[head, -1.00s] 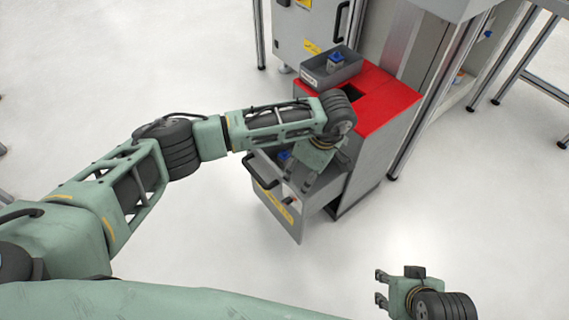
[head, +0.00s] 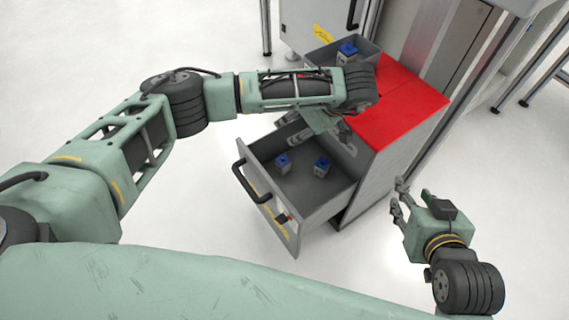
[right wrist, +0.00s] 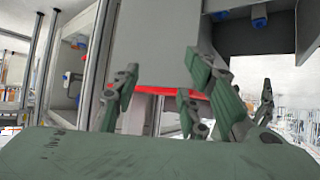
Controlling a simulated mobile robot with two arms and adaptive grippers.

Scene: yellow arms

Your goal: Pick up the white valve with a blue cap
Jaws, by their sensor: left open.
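Two small white valves with blue caps lie in the open grey drawer: a left one (head: 284,163) and a right one (head: 321,167), a short way apart. A third blue-capped valve (head: 347,51) sits in the grey bin on top of the cabinet. My left gripper (head: 326,138) points down at the back of the drawer, open and empty, behind the two valves. Its forearm partly hides the bin and drawer's rear. My right gripper (head: 401,202) is in the air to the right of the cabinet, fingers spread and empty; its fingers also show in the right wrist view (right wrist: 190,95).
The drawer (head: 263,203) has a black handle (head: 249,182) at its front. The red cabinet top (head: 405,100) is beside the grey bin (head: 318,57). A tall machine frame stands behind. The floor in front is clear.

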